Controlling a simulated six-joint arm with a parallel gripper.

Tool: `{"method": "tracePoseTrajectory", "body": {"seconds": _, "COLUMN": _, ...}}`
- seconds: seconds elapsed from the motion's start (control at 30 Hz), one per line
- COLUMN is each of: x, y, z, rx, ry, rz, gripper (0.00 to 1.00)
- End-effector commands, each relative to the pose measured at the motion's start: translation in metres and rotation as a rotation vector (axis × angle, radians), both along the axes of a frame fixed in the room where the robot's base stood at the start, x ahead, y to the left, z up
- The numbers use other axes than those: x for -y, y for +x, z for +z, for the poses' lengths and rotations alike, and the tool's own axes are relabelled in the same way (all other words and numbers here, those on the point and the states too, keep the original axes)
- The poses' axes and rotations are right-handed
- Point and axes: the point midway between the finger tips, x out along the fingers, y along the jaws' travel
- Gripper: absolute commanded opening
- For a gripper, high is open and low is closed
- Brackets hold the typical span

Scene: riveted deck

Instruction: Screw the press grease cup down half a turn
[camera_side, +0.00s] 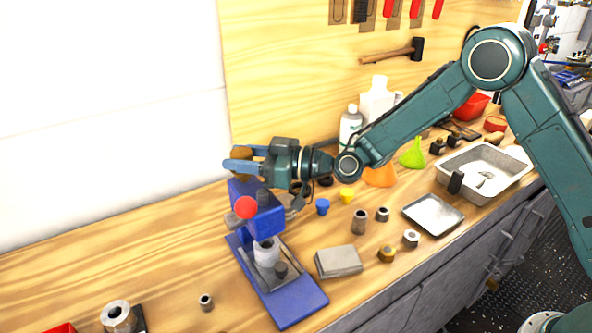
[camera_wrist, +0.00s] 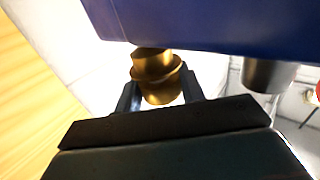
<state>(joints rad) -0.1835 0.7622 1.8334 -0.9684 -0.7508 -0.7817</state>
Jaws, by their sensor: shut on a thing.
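The blue press (camera_side: 258,212) stands on its blue base plate on the wooden bench, with a red ball (camera_side: 246,208) at its front. Its blue body (camera_wrist: 220,25) fills the top of the wrist view. The brass grease cup (camera_wrist: 156,76) sits against the press body, between the fingers of my gripper (camera_wrist: 159,94). My gripper (camera_side: 241,159) reaches in from the right at the top of the press and is shut on the cup. In the side view the cup is mostly hidden by the fingers.
A grey block (camera_side: 338,262) and several small metal bushings lie right of the press. Bottles (camera_side: 350,127) and a metal tray (camera_side: 433,214) are farther right. The bench left of the press is mostly clear.

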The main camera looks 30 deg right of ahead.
Motion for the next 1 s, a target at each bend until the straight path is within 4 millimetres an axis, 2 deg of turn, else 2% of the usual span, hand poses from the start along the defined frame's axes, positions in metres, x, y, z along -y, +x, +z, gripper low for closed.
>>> {"method": "tracePoseTrajectory", "body": {"seconds": 0.53, "x": -0.0007, "y": 0.0001, "z": -0.0008, "rx": -0.002, "ry": -0.001, "rz": -0.126, "gripper": 0.17}}
{"method": "tracePoseTrajectory", "body": {"seconds": 0.87, "x": -0.0002, "y": 0.0001, "z": -0.0004, "rx": -0.001, "ry": -0.001, "rz": -0.135, "gripper": 0.16}}
{"method": "tracePoseTrajectory", "body": {"seconds": 0.9, "x": -0.0001, "y": 0.0, "z": -0.0004, "rx": -0.001, "ry": -0.001, "rz": -0.135, "gripper": 0.41}}
{"method": "tracePoseTrajectory", "body": {"seconds": 1.0, "x": -0.0001, "y": 0.0001, "z": -0.0003, "rx": 0.0, "ry": 0.0, "rz": -0.135, "gripper": 0.6}}
